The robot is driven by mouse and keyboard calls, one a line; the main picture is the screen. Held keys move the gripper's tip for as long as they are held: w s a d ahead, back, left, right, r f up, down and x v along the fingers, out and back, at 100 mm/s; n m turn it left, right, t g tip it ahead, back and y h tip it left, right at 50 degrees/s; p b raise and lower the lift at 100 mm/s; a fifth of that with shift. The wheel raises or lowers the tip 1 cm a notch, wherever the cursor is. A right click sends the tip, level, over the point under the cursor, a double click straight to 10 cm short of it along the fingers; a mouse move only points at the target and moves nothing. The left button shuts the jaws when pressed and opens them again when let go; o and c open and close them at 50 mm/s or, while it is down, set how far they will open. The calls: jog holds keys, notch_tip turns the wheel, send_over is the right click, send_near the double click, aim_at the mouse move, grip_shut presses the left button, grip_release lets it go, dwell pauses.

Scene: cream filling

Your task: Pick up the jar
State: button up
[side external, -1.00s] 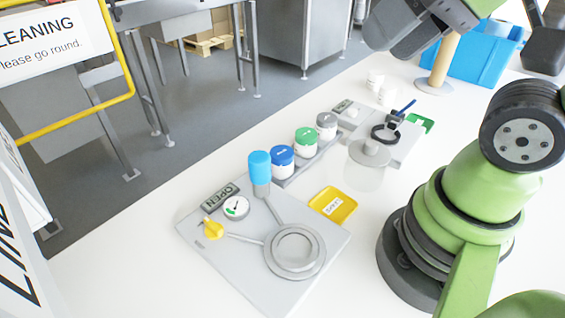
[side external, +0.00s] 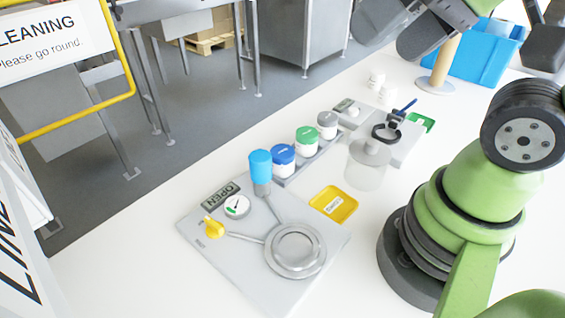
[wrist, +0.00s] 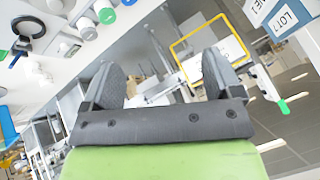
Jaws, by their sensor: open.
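A translucent jar (side external: 367,170) with a pale top stands on the white table, in front of a dark ring holder. Several small white jars stand in a row in a grey rack: one with a blue lid (side external: 282,161), one with a green lid (side external: 307,140) and one with a grey lid (side external: 327,125). Which one the task means cannot be told. My gripper (wrist: 160,85) is open and empty, its two dark fingers spread apart in the wrist view. In the side view it is high at the top, partly cut off, well away from the jars.
A grey plate with a round ring (side external: 295,249), a yellow knob (side external: 213,228), a gauge (side external: 237,206) and a blue-capped post (side external: 260,167) lies in front. A yellow tray (side external: 334,204) lies beside it. A blue crate (side external: 485,55) and wooden post (side external: 440,65) stand behind.

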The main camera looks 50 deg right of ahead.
jog(key=w+d+f+g, duration=0.1)
jog(key=w+f+g, duration=0.15)
jog(key=w, duration=0.45)
jog(key=g+h, duration=0.2)
jog(key=g, duration=0.2)
send_over(282, 151)
notch_tip(282, 151, down, 14)
jog(key=r, duration=0.1)
jog(key=shift+n+g, duration=0.35)
jog(key=shift+n, duration=0.15)
notch_tip(282, 151, down, 7)
jog(key=shift+s+f, duration=0.1)
jog(key=shift+f, duration=2.9)
jog(key=shift+c, duration=0.5)
jog(key=c, duration=1)
